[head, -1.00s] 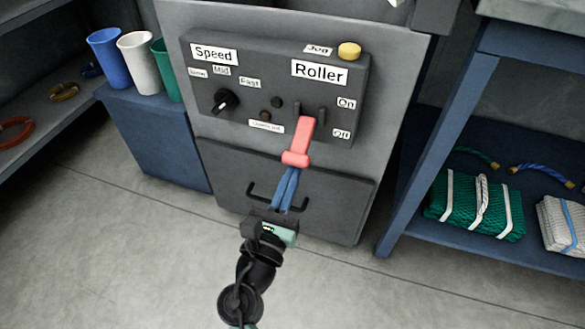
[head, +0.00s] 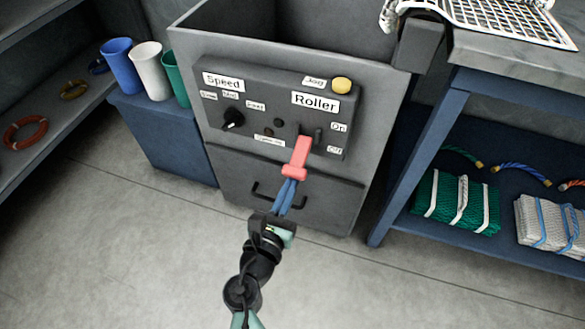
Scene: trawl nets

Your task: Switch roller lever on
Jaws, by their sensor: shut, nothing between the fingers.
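The roller lever (head: 299,155) is a red handle on the dark control panel (head: 262,122), under the Roller label (head: 315,103). It hangs down toward the Off label (head: 334,150); the On label (head: 339,127) is above that. My gripper (head: 288,182) has blue fingers that are shut with nothing between them. The fingertips are at the lower end of the lever, just beneath it; whether they touch it I cannot tell.
A drawer handle (head: 278,198) is behind my gripper. A yellow Jog button (head: 341,84) and a black Speed knob (head: 233,119) are on the panel. A blue bench (head: 418,150) with net bundles stands right. Cups stand left on a blue cabinet (head: 165,135).

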